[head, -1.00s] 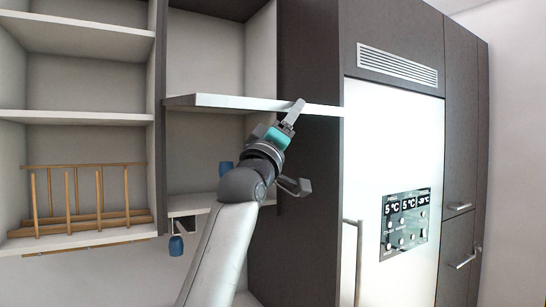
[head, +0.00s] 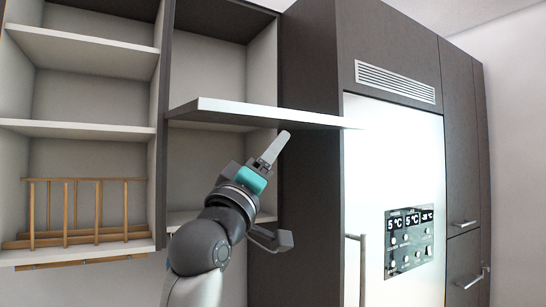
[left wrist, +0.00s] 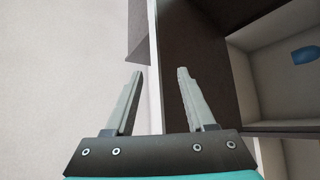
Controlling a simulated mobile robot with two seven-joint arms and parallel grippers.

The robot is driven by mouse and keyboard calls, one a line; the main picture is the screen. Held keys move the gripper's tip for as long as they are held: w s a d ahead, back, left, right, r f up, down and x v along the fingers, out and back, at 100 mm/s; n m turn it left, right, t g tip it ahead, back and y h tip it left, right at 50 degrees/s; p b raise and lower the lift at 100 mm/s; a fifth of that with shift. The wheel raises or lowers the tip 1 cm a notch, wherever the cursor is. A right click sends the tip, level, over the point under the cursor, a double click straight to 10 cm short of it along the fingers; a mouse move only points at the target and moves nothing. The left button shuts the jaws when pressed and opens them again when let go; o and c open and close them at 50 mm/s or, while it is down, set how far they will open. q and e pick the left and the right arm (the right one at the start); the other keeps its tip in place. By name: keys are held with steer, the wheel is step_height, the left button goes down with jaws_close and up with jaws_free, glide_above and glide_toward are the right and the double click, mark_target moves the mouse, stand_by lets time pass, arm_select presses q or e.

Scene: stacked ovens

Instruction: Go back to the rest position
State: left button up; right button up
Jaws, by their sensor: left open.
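My left gripper (head: 274,150) is raised in front of the open wall cabinet, just below the front of its projecting white shelf (head: 250,113). In the left wrist view its two fingers (left wrist: 158,88) stand apart with nothing between them. The left arm comes up from the bottom of the head view. My right gripper is in neither view.
A tall fridge (head: 395,180) with a display panel stands to the right. A wooden rack (head: 83,210) sits on a lower shelf at the left. In the left wrist view a blue item (left wrist: 306,54) shows inside a cabinet compartment. Plain wall fills that view's left side.

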arm_select(q)
steer(key=shift+f, duration=0.1)
stand_by(0.3)
